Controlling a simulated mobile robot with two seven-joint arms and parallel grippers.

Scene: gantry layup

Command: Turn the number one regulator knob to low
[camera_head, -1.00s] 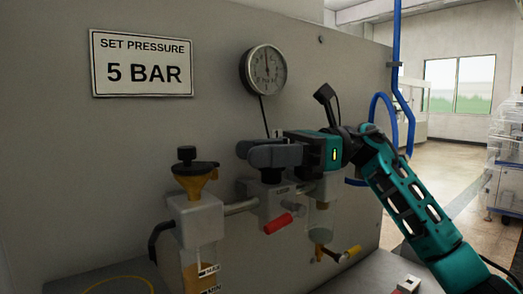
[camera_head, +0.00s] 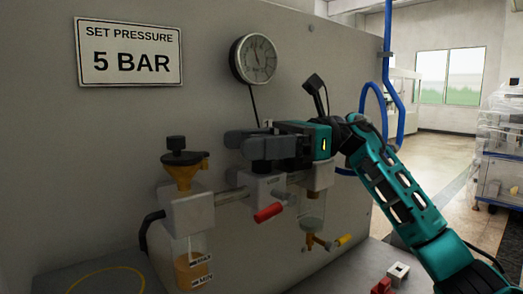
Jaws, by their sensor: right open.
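My right gripper (camera_head: 240,143) comes in from the right and is open, with its dark fingers pointing left over the top of the middle regulator unit (camera_head: 262,187). The regulator knob is hidden behind or between the fingers, so I cannot tell its position or whether the fingers touch it. A red-handled valve (camera_head: 269,212) sticks out at the front of this unit. A round pressure gauge (camera_head: 256,60) is above on the panel, its needle pointing near the top. My left gripper is not in view.
A sign (camera_head: 128,53) reads SET PRESSURE 5 BAR. A lubricator with a yellow funnel (camera_head: 184,170) stands left of the regulator. Blue hose (camera_head: 369,100) runs behind my arm. Small red and white blocks (camera_head: 398,273) lie at the lower right.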

